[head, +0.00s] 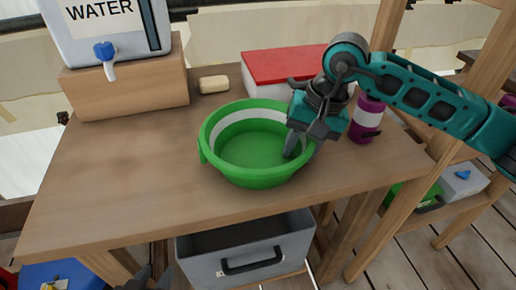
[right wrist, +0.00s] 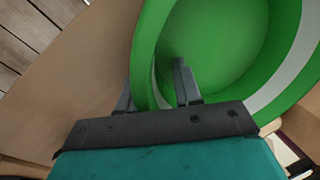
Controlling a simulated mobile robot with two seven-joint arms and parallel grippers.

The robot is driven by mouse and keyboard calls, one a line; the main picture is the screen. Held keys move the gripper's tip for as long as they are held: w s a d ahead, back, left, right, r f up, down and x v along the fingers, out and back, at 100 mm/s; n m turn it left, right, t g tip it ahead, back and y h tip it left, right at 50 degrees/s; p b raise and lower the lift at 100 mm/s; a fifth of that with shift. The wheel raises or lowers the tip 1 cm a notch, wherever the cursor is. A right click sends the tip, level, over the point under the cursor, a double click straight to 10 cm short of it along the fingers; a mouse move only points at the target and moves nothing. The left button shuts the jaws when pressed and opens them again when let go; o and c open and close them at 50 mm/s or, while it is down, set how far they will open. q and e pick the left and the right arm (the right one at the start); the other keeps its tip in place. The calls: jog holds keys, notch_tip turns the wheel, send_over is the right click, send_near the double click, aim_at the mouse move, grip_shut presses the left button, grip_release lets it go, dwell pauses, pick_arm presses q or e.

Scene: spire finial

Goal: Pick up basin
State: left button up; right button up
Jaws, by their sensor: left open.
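The green basin (head: 250,178) with a white band inside stands upright on the wooden table, near its front edge. My right gripper (head: 299,144) is over the basin's right side. In the right wrist view, one finger of my right gripper (right wrist: 153,88) is inside the basin (right wrist: 151,40) and the other is outside its wall. The wall passes between the fingers; whether they press on it is unclear. My left gripper (head: 148,279) shows only partly at the bottom edge of the head view, below the tabletop, open and away from the basin.
On the table (head: 130,175) are a soap bar (head: 214,84), a red-topped box (head: 285,66), a purple bottle (head: 366,117) and a water dispenser (head: 105,30) on a wooden block (head: 125,85). A grey bin (head: 245,255) is below. The table's left part is clear.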

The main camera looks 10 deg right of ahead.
grip_shut()
jog(key=shift+r, duration=0.15)
dwell(0.4)
